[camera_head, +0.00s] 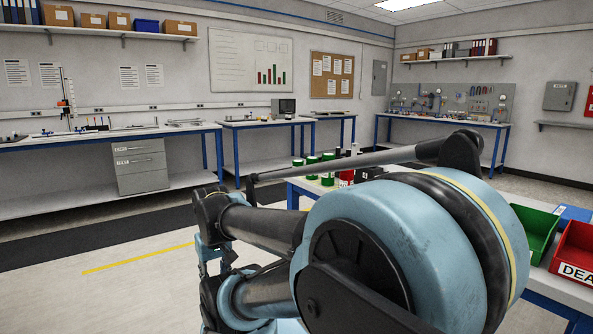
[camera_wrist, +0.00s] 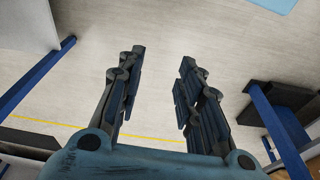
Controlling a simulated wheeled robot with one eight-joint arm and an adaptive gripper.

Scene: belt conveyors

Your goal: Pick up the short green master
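Several green cylinders with white bands stand in a group on the table in the head view, partly behind my arm. One green cylinder (camera_head: 298,163) is at the left of the group, another (camera_head: 312,161) beside it, and a third (camera_head: 328,180) at the right. I cannot tell surely which is the short green master. My gripper (camera_wrist: 162,58) is open and empty in the wrist view, with bare floor between and beyond its fingers. No green cylinder shows in the wrist view. My gripper cannot be made out in the head view.
A red item (camera_head: 346,178) and black items stand right of the green cylinders. A green bin (camera_head: 535,229) and a red bin (camera_head: 572,268) sit at the table's right end. Blue table legs (camera_wrist: 38,78) flank the open floor in the wrist view.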

